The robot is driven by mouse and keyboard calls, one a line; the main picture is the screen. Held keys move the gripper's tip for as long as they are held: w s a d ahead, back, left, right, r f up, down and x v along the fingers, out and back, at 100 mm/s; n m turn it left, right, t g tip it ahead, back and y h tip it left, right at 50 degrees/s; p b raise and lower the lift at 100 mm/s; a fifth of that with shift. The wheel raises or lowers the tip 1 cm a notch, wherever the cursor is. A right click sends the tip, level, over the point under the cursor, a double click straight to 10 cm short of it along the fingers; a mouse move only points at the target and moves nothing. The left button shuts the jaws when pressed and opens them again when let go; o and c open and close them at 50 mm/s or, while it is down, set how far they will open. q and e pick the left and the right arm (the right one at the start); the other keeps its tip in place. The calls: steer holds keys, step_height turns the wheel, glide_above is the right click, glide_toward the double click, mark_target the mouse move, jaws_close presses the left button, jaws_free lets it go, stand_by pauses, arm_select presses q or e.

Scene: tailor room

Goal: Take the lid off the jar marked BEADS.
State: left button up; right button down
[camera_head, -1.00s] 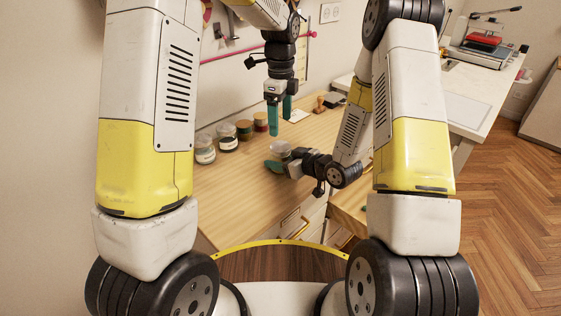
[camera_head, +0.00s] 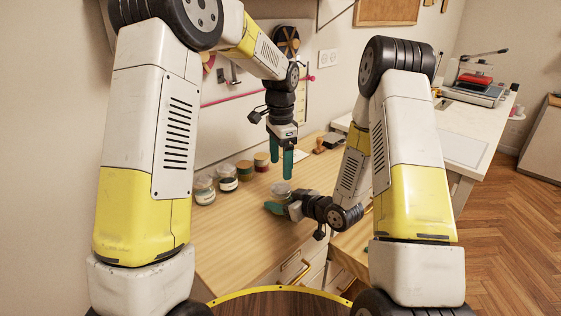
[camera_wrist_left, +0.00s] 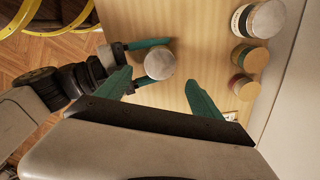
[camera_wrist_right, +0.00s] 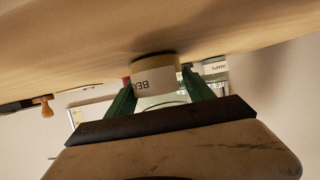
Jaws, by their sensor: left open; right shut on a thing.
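The BEADS jar (camera_head: 281,190) stands on the wooden table, with a pale round lid (camera_wrist_left: 160,63) on top. My right gripper (camera_head: 273,205) is shut on the jar's body from the side, one finger on each side. My left gripper (camera_head: 281,178) points down above the jar, open and empty. In the left wrist view the lid lies between its spread fingers in the picture, off toward the left finger and further away. I cannot tell the exact gap above the lid.
Several other lidded jars stand near the wall, including a white-lidded jar (camera_head: 204,190) and a tan-lidded jar (camera_head: 245,170). A wooden-handled stamp (camera_head: 319,146) and a dark pad (camera_head: 334,139) lie further back. The tabletop (camera_head: 235,230) in front is bare.

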mark_target(281, 187)
arm_select(q)
step_height(281, 187, down, 8)
steer(key=shift+r, duration=0.25)
steer(key=c, duration=1.5)
steer(key=n, duration=0.5)
steer(key=shift+r+n, duration=0.1)
steer(key=shift+n, duration=0.2)
steer(key=n, duration=0.3)
steer(key=shift+n, duration=0.3)
steer(key=shift+r, duration=0.2)
steer(key=shift+r, duration=0.9)
steer(key=shift+r, duration=0.1)
